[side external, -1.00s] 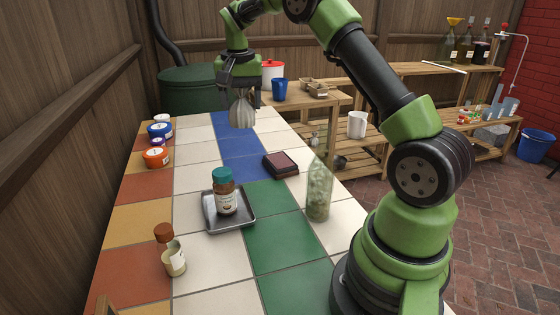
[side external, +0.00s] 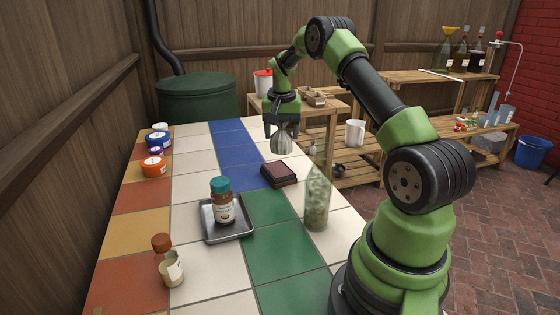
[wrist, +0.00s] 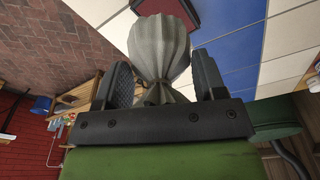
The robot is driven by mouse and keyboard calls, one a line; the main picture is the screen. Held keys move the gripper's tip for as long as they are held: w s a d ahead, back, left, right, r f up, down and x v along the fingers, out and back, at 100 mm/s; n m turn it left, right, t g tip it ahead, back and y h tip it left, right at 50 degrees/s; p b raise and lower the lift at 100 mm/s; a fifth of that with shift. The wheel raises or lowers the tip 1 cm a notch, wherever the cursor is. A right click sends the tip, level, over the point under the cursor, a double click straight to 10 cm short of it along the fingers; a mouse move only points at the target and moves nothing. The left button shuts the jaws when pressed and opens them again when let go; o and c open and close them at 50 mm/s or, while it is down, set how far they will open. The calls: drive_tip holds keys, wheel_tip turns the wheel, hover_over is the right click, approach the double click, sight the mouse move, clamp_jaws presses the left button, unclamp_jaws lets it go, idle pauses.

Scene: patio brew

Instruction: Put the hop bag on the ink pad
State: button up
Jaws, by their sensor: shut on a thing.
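The hop bag (side external: 281,143) is a pale grey cloth pouch with a gathered neck. My gripper (side external: 281,124) is shut on its neck and holds it hanging above the tiled table, near and behind the ink pad. In the wrist view the bag (wrist: 159,48) sits between the two dark fingers (wrist: 157,88). The ink pad (side external: 279,174) is a dark maroon and black block on the tiles, below and slightly in front of the bag in the side view.
A metal tray (side external: 243,236) holds a brown jar with a teal lid (side external: 222,203). A corked bottle (side external: 169,262) and several small tubs (side external: 154,166) stand left. Blue tiles (side external: 237,158) behind the pad are clear.

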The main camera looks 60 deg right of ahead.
sight(281, 154)
wheel_tip(281, 154, down, 7)
drive_tip(key=shift+r, duration=0.1)
idle(0.4)
drive_tip(key=o, duration=0.9)
